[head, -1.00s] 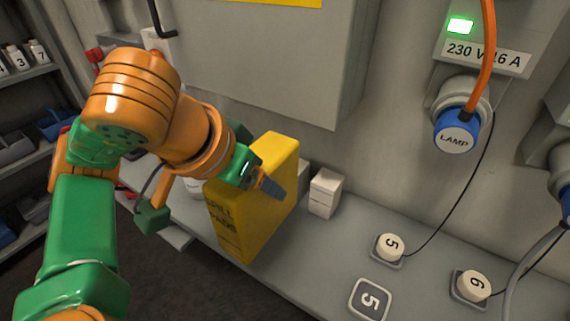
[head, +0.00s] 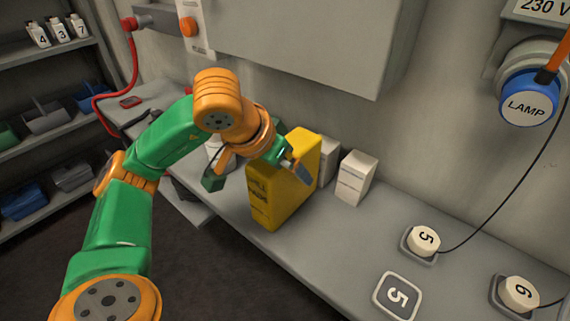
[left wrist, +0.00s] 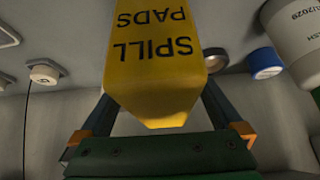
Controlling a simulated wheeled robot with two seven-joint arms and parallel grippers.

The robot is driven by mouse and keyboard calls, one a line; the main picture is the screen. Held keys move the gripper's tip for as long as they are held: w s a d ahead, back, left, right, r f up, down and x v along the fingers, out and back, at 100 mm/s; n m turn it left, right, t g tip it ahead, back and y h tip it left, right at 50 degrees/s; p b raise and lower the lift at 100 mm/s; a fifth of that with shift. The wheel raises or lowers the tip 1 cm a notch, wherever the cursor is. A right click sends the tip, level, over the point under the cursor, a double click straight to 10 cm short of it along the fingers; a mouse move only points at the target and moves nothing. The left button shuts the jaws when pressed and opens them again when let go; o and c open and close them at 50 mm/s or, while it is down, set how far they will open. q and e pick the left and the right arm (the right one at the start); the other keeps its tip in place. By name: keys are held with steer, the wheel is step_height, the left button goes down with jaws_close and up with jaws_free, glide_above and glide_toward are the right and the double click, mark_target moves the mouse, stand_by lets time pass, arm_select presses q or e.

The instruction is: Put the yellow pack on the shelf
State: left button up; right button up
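The yellow pack (head: 285,190), lettered "SPILL PADS", is upright at the grey ledge along the wall. My left gripper (head: 296,165) is shut on its upper part. In the left wrist view the yellow pack (left wrist: 155,75) fills the gap between the two fingers, one along each side. I cannot tell whether its base touches the ledge. A grey shelf rack (head: 60,48) stands at the far left, holding bins and numbered white bottles. My right gripper is not in view.
White boxes (head: 356,178) stand on the grey ledge (head: 330,235) just right of the pack. Numbered buttons (head: 425,238) and a cable lie further right. A grey cabinet (head: 300,40) overhangs behind. A red hose (head: 133,75) hangs at the left. A white bottle (left wrist: 300,30) shows in the wrist view.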

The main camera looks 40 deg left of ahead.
mark_target(258, 170)
arm_select(q)
steer(key=p+v, duration=0.4)
steer(key=v, duration=0.7)
steer(key=shift+r, duration=0.35)
steer(key=shift+s+r, duration=0.15)
steer(key=shift+r, duration=0.05)
steer(key=shift+s, duration=0.15)
